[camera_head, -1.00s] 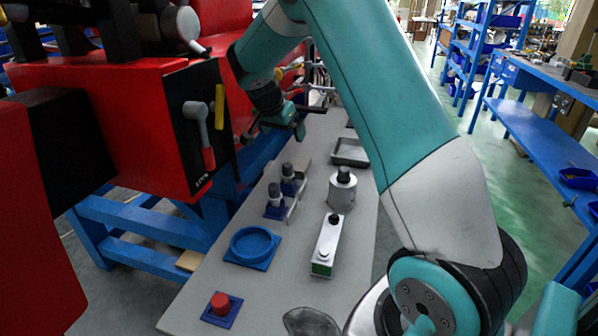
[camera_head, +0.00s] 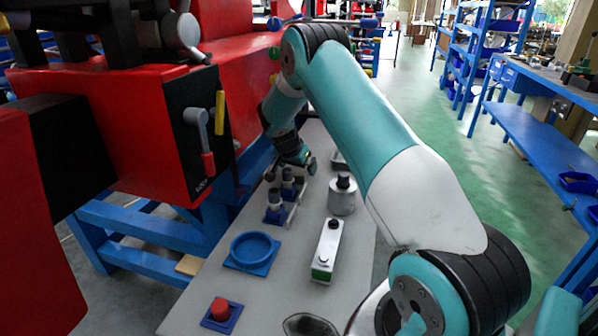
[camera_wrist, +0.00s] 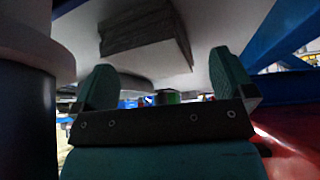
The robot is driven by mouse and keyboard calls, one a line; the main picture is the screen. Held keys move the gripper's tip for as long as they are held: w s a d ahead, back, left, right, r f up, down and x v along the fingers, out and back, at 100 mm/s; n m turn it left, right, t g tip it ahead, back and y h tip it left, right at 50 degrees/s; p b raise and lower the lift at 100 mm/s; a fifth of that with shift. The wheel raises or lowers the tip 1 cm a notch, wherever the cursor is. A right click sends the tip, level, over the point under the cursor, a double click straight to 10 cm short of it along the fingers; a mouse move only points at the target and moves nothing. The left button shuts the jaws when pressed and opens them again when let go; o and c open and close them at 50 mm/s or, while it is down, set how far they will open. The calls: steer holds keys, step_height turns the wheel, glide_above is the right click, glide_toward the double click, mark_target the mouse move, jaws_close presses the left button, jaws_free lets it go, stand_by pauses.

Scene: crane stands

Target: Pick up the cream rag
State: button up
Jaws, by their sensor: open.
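In the wrist view, a layered, folded block (camera_wrist: 148,40) that looks like the rag lies on a pale surface, just beyond my fingertips. It looks grey-brown in shadow, so I cannot confirm its cream colour. My gripper (camera_wrist: 163,68) is open, its two teal fingers apart with nothing held between them. In the head view my gripper (camera_head: 290,170) hangs low over the far part of the table, just behind the dark-capped bottles. I cannot make out the rag in the head view, where the gripper and bottles cover that spot.
On the grey table (camera_head: 205,300) stand bottles in a holder (camera_head: 278,208), a metal canister (camera_head: 341,197), a white-green box (camera_head: 327,250), a blue ring dish (camera_head: 252,248) and a red button (camera_head: 220,309). A red machine (camera_head: 120,130) flanks the left. A tray (camera_head: 338,161) is partly hidden.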

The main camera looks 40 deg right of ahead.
steer(key=shift+w+d+f, duration=0.1)
steer(key=shift+d+f, duration=0.15)
steer(key=shift+f, duration=0.15)
steer(key=shift+c, duration=0.2)
steer(key=c, duration=1.1)
steer(key=shift+o, duration=0.2)
steer(key=shift+r, duration=0.15)
